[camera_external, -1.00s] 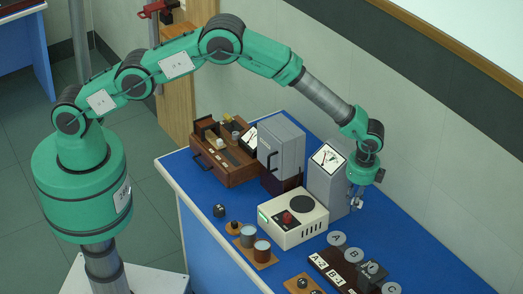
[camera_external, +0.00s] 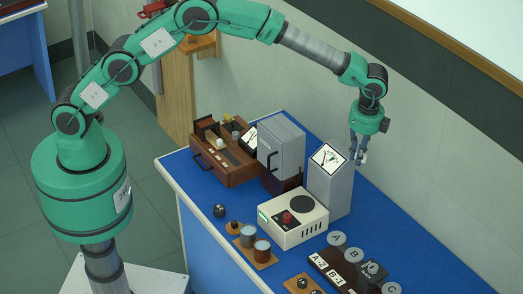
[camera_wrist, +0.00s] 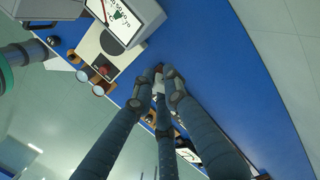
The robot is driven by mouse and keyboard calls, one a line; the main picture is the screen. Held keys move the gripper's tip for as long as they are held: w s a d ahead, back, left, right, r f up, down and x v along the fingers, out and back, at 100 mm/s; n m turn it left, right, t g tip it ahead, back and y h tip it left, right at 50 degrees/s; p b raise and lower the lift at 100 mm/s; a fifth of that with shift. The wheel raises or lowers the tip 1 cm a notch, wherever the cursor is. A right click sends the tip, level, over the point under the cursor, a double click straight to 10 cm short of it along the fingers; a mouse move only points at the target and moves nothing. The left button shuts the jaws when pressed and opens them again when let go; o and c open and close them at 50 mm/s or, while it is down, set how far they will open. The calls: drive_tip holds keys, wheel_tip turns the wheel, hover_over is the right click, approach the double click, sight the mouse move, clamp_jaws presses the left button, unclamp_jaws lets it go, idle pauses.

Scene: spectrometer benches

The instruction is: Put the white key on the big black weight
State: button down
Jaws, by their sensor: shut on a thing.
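My gripper (camera_external: 359,157) hangs in the air to the right of the grey meter box, its fingers closed. A small white thing, which looks like the white key (camera_external: 364,156), is between the fingertips. In the wrist view the fingers (camera_wrist: 161,80) meet around a whitish piece; its shape is largely hidden. A black weight-like piece (camera_external: 219,210) with a pale mark stands on the blue bench at the left. Another black block (camera_external: 373,271) is among the lettered discs at the lower right. I cannot tell which is the big black weight.
The grey meter box (camera_external: 329,185) stands beside my gripper. A cream instrument (camera_external: 292,229) with a red knob is in front, near two jars (camera_external: 255,245). A brown rack (camera_external: 325,266) with lettered grey discs is lower right. Blue bench (camera_external: 420,240) beyond is clear.

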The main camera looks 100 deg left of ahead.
drive_tip(key=s+r+m+b, duration=0.2)
drive_tip(key=s+r, duration=0.1)
drive_tip(key=s, duration=1.9)
drive_tip(key=s+r+m+b, duration=0.2)
drive_tip(key=s+r, duration=0.1)
drive_tip(key=s, duration=1.8)
drive_tip(key=s+d+f+m+t+b, duration=0.1)
drive_tip(key=s+f, duration=0.2)
drive_tip(key=s, duration=0.6)
drive_tip(key=s+d+f, duration=0.2)
drive_tip(key=s+f, duration=0.2)
drive_tip(key=s, duration=0.4)
wheel_tip(320, 180, down, 20)
drive_tip(key=shift+s+r+h, duration=0.2)
drive_tip(key=shift+h, duration=0.2)
hover_over(217, 206)
drive_tip(key=shift+f, duration=0.7)
drive_tip(key=shift+f, duration=0.1)
